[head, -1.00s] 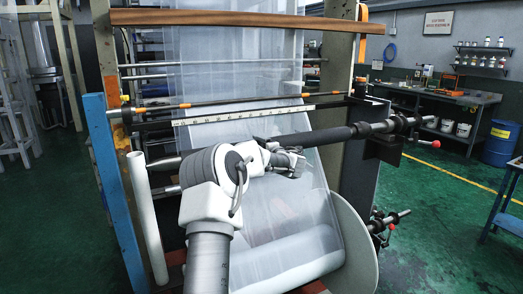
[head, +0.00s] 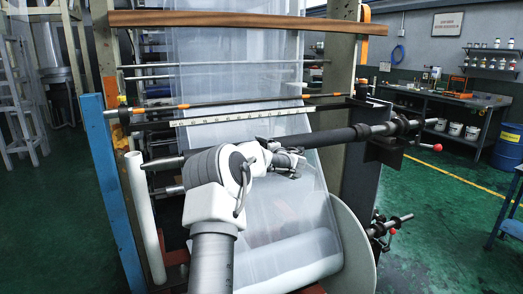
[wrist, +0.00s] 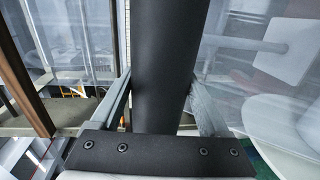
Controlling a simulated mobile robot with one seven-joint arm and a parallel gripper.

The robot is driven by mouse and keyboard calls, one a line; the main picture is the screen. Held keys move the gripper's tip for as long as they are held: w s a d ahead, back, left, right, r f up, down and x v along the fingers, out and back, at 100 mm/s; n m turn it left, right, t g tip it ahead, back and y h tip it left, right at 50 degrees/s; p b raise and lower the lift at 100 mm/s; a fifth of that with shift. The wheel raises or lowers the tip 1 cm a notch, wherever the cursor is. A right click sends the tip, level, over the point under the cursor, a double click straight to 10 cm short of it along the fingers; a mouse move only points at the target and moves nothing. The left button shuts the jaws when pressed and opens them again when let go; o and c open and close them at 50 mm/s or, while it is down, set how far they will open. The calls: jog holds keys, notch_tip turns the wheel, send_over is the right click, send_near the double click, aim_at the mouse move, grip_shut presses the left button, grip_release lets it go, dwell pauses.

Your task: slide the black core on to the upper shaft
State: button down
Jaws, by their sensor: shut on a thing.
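The black core (head: 335,137) is a long, matt tube lying almost level across the front of the film tower. My gripper (head: 288,157) is shut on it near its left part. In the wrist view the core (wrist: 168,65) runs straight between my two fingers, with one on each side. The upper shaft (head: 408,125) is a silver bar at the right, in line with the core. The core's right end meets the dark collar area of the shaft. I cannot tell how far the core is around the shaft. The core's left end is partly hidden by my arm.
Clear film (head: 235,80) hangs close behind the core. A film roll with a pale end disc (head: 355,235) sits below. A lower shaft (head: 398,219) and a red-knobbed lever (head: 436,147) stick out at the right. A blue post (head: 110,185) stands at the left.

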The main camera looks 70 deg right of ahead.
jog(key=shift+s+d+r, duration=0.15)
jog(key=shift+s+d, duration=0.15)
jog(key=shift+s, duration=0.05)
jog(key=shift+s+d+p, duration=0.2)
jog(key=shift+s+p, duration=0.05)
jog(key=shift+p, duration=0.05)
jog(key=shift+s+d, duration=0.1)
jog(key=shift+s, duration=0.05)
grip_release()
jog(key=shift+s, duration=0.1)
jog(key=shift+f, duration=0.2)
jog(key=v, duration=1.7)
jog(key=shift+r, duration=0.1)
